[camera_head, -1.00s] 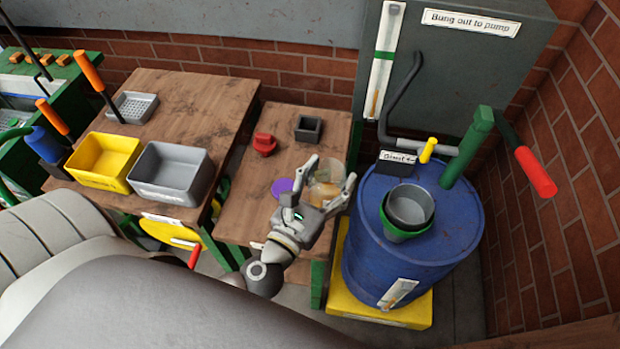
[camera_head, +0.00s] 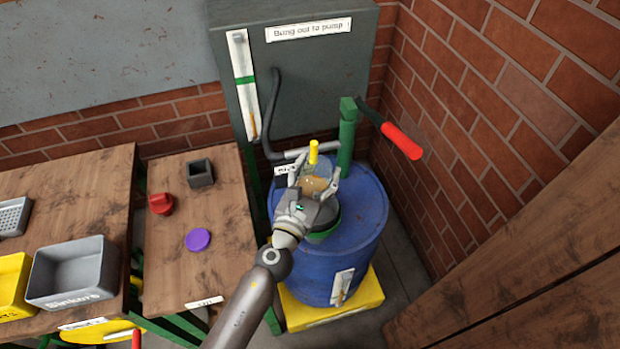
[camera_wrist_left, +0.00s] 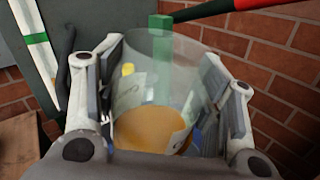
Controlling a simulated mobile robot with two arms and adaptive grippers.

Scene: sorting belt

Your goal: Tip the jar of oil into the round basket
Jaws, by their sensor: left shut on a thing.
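My left gripper (camera_head: 315,182) is shut on a clear jar of amber oil (camera_head: 312,187), above the top of the blue drum (camera_head: 358,243). In the left wrist view the jar (camera_wrist_left: 153,128) sits between both fingers (camera_wrist_left: 175,85), with amber oil low in it and a label on its side. The round basket, a grey bowl in a green funnel (camera_head: 325,236), sits on the drum top. My gripper hides most of it, and its inside does not show. I cannot tell how far the jar is tilted. My right gripper is not in view.
A green pump post (camera_head: 347,135) with a red handle (camera_head: 401,141) and a yellow-topped pipe (camera_head: 313,152) rise close behind the jar. The bench at left holds a purple lid (camera_head: 198,240), a red piece (camera_head: 161,203) and a dark square cup (camera_head: 200,172).

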